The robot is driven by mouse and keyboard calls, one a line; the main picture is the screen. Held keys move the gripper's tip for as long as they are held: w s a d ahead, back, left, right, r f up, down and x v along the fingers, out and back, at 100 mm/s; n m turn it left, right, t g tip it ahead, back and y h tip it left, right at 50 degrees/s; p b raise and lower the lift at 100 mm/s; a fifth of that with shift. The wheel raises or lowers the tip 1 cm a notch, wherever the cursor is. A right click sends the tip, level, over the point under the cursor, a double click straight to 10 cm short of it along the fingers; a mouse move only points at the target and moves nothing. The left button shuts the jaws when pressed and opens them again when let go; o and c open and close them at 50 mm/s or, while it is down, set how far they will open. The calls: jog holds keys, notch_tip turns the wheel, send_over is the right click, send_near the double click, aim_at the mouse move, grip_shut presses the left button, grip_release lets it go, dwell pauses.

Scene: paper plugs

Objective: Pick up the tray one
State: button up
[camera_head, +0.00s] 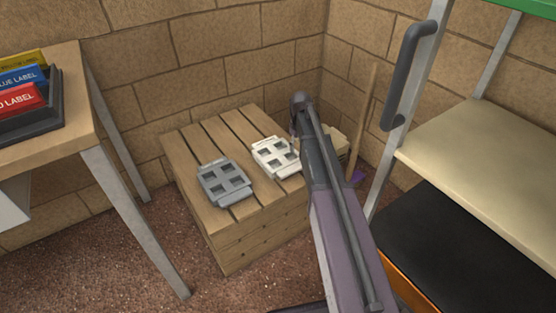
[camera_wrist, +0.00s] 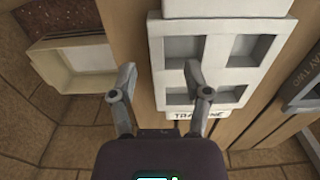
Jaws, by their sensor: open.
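The white tray (camera_head: 275,157) with four square pockets lies flat on a slatted wooden crate (camera_head: 192,148). In the wrist view the white tray (camera_wrist: 222,70) carries a label, partly covered by my finger, that appears to read TRAY ONE. My gripper (camera_wrist: 159,68) is open and empty. One finger shows left of the tray over the wood, and the other shows across the tray's lower pockets. I cannot tell the height of the fingers above the tray. In the head view my arm hides the gripper.
A grey tray (camera_head: 224,183), labelled TRAY TWO, lies left of the white one on the crate; its edge shows in the wrist view (camera_wrist: 304,94). A beige box (camera_wrist: 42,65) is beside the crate. Brick walls stand close behind, with a table (camera_head: 75,100) left and a shelf (camera_head: 480,140) right.

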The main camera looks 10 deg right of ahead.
aim_at(298, 154)
jog(key=shift+f, duration=0.15)
jog(key=shift+d+f+b, duration=0.2)
jog(key=shift+f+b, duration=2.3)
jog(key=shift+b, duration=0.1)
grip_shut()
